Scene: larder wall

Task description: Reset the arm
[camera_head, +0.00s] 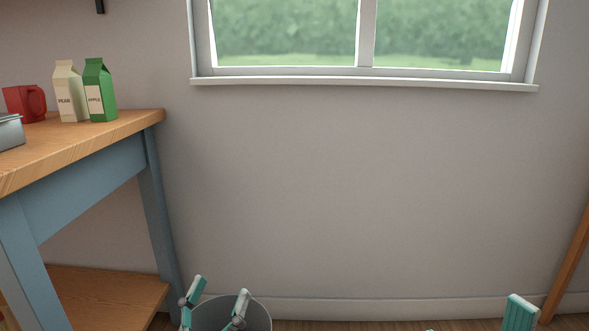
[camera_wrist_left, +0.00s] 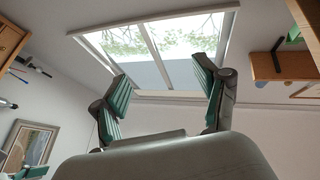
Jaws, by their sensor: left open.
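My left gripper (camera_head: 219,291) is at the bottom of the head view, left of centre. Its two teal-padded fingers stand apart with nothing between them. In the left wrist view the same gripper (camera_wrist_left: 163,88) is open, its fingers spread in front of the window and wall. A teal finger of my right gripper (camera_head: 520,312) shows at the bottom right of the head view. The rest of that gripper is mostly cut off by the frame edge.
A wooden-topped blue table (camera_head: 130,122) stands at left, bearing a red mug (camera_head: 24,104), a pear carton (camera_head: 69,92), a green apple carton (camera_head: 99,90) and a grey metal container (camera_head: 10,132). Bare wall lies ahead.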

